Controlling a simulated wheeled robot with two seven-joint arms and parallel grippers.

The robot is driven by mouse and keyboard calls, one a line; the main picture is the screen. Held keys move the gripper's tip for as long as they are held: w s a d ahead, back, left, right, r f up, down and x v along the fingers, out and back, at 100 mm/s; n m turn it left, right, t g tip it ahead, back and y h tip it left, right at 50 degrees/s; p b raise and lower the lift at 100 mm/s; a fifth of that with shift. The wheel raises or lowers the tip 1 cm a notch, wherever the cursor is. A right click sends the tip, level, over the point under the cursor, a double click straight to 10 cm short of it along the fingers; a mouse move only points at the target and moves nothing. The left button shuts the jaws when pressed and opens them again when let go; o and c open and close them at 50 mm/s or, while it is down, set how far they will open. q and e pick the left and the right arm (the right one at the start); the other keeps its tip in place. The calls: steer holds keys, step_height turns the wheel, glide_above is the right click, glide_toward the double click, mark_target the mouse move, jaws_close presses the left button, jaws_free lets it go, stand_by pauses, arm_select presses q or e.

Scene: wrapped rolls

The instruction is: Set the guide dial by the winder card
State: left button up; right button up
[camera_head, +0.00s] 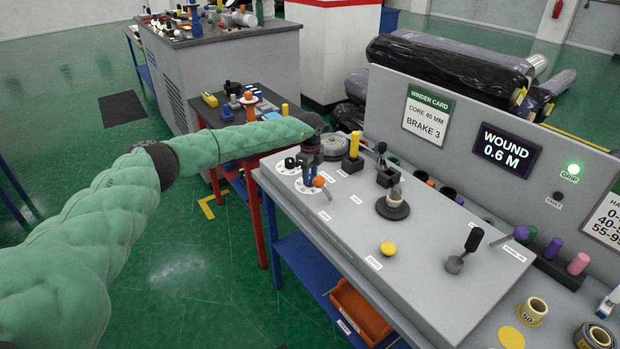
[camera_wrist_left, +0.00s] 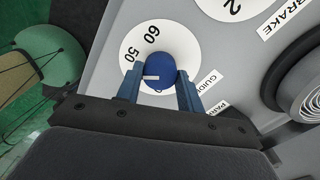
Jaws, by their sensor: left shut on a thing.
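The winder card (camera_head: 428,115) on the upright panel reads CORE 40 MM, BRAKE 3. My left gripper (camera_head: 309,178) is over the dials at the far left of the grey console. In the left wrist view, its blue fingers (camera_wrist_left: 159,84) are shut on the blue guide dial knob (camera_wrist_left: 156,68). The knob's white pointer line lies toward picture left, below the 50 mark. The white dial face (camera_wrist_left: 137,38) shows 50 and 60; its lower marks are hidden by the gripper. The brake dial face (camera_wrist_left: 232,8) with a 2 shows above. My right gripper is not in view.
On the console stand a yellow post (camera_head: 354,144), a dark round base with a grey cone (camera_head: 393,204), a yellow button (camera_head: 388,249) and a black-handled lever (camera_head: 464,250). A screen (camera_head: 504,151) reads WOUND 0.6 M. A green lamp (camera_head: 573,169) is lit.

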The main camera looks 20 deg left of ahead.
arm_select(q)
steer(key=n+b, duration=0.1)
steer(key=n, duration=0.3)
steer(key=shift+r+n+b, duration=0.1)
steer(key=shift+n+b, duration=0.3)
steer(key=shift+n, duration=1.2)
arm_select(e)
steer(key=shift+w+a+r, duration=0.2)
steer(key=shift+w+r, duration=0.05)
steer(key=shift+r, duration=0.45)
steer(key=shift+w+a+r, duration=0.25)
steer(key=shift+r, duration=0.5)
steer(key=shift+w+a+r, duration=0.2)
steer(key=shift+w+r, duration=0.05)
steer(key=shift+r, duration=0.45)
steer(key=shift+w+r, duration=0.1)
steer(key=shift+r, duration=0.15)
arm_select(q)
steer(key=o, duration=1)
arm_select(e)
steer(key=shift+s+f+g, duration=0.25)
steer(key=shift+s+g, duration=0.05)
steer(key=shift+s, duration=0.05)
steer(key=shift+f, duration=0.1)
